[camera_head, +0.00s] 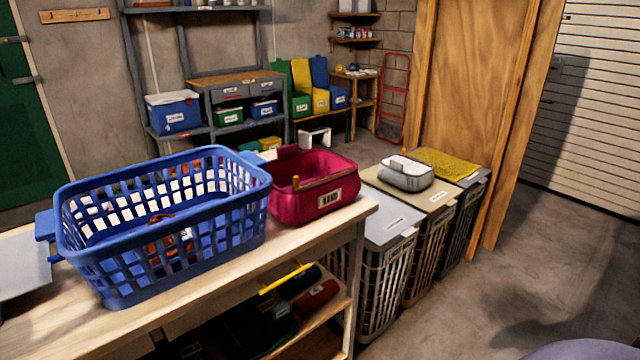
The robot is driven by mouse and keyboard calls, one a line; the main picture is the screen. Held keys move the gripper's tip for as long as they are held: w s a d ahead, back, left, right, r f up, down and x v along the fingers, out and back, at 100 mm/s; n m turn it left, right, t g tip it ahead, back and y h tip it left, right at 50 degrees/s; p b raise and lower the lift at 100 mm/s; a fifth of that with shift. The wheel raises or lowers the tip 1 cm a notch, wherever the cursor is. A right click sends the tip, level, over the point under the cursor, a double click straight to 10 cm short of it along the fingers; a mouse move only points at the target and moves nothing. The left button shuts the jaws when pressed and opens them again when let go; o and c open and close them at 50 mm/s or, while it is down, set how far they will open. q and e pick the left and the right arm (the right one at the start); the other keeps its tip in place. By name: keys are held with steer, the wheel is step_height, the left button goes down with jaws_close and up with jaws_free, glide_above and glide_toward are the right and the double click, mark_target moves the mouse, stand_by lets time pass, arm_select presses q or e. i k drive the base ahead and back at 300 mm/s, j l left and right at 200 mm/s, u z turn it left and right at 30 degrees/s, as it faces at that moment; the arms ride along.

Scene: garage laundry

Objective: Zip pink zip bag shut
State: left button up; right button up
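The pink zip bag (290,207) stands on the right end of the wooden table (354,212), with a white label on its front. Its top is open and I see into its dark pink inside. A small yellow tab stands up at the front left of its opening, and a yellowish zip line runs along the front rim. A pink flap or handle rises at the back left rim. Neither of my grippers is in view.
A blue lattice basket (175,265) with several items inside stands on the table just left of the bag. Lidded hampers (393,228) stand right of the table, one bearing a grey pouch (405,176). Open floor lies at right.

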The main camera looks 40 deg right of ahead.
mark_target(296, 186)
steer(key=z, duration=1.05)
